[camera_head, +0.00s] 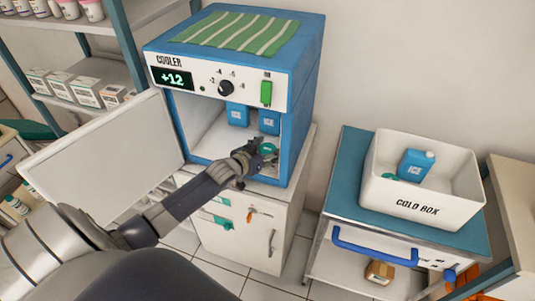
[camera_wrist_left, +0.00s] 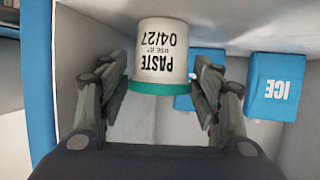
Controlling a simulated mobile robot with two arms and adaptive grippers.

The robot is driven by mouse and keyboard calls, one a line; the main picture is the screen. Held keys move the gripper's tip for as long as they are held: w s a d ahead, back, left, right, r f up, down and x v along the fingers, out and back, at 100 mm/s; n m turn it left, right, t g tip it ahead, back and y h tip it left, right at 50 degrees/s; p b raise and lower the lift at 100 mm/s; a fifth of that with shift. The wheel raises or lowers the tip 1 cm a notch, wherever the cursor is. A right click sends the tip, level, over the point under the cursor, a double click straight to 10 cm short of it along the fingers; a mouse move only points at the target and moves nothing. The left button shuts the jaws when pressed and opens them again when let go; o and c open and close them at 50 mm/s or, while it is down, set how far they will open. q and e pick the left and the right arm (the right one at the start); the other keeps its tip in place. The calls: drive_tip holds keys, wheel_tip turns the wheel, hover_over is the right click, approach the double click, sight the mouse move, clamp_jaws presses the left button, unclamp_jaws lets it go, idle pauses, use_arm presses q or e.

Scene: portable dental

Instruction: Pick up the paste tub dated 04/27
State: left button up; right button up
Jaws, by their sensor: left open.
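The paste tub (camera_wrist_left: 160,55) is white with a teal lid and reads "PASTE USE BY 04/27", upside down in the left wrist view. It is inside the blue cooler (camera_head: 310,85). In the head view only its teal lid (camera_head: 269,148) shows clearly, partly hidden by my gripper. My left gripper (camera_head: 258,155) reaches into the cooler's opening. In the left wrist view my left gripper (camera_wrist_left: 160,97) is open, with its fingers on either side of the tub's lid end. I cannot tell whether they touch it. My right gripper is not in view.
Blue ice packs (camera_head: 269,121) stand behind in the cooler; one (camera_wrist_left: 277,85) is right of the tub in the wrist view. The open cooler door (camera_head: 100,155) is at left. A white cold box (camera_head: 425,205) holding a blue pack stands on the right cart.

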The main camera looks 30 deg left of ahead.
sight(263, 149)
use_arm(q)
drive_tip(key=shift+c, duration=0.3)
drive_tip(key=c, duration=0.8)
drive_tip(key=shift+r, duration=0.1)
drive_tip(key=shift+s+a+r, duration=0.1)
drive_tip(key=shift+r, duration=0.05)
drive_tip(key=r, duration=0.4)
drive_tip(key=r+b, duration=0.1)
drive_tip(key=r, duration=0.1)
drive_tip(key=shift+s+a+r, duration=0.15)
drive_tip(key=shift+s+a, duration=0.2)
drive_tip(key=shift+s, duration=0.05)
drive_tip(key=s+a, duration=1.2)
drive_tip(key=s, duration=0.1)
drive_tip(key=shift+s+a+b, duration=0.35)
drive_tip(key=shift+b, duration=0.1)
